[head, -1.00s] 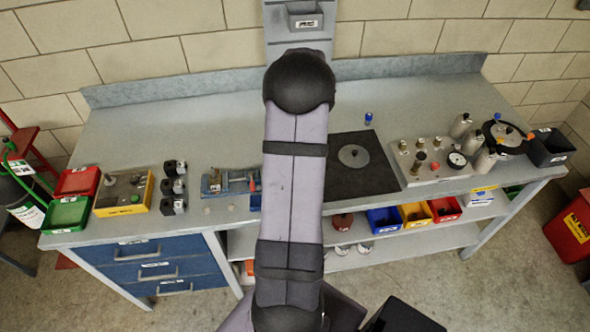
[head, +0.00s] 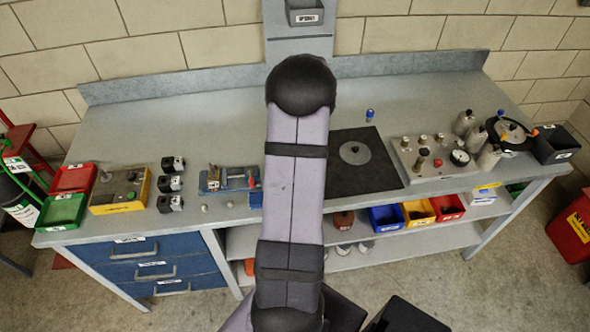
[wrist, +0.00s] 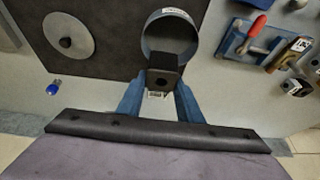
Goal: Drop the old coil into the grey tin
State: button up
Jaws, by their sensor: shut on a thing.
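In the wrist view, my gripper (wrist: 160,96) has its two blue fingers closed on a black block-shaped coil (wrist: 165,76) with a round hole and a white label. The coil overlaps the near rim of the round grey tin (wrist: 146,42), which is open at the top and has a label on its far rim. The coil looks held above the tin's near edge; the height gap cannot be judged. In the head view my arm hides the gripper, the held coil and the tin.
A dark mat (head: 375,178) with a round metal disc (head: 354,153) lies beside the tin. A blue vice with a red handle (wrist: 257,27) stands on the other side. Three black coils (head: 171,183) stand further left. A small blue-capped item (head: 370,114) stands behind the mat.

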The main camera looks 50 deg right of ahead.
jog(key=shift+f+b, duration=0.35)
jog(key=shift+f, duration=0.5)
jog(key=o, duration=1.3)
jog(key=shift+c, duration=0.2)
jog(key=shift+b+v, duration=1.25)
jog(key=shift+v, duration=2.4)
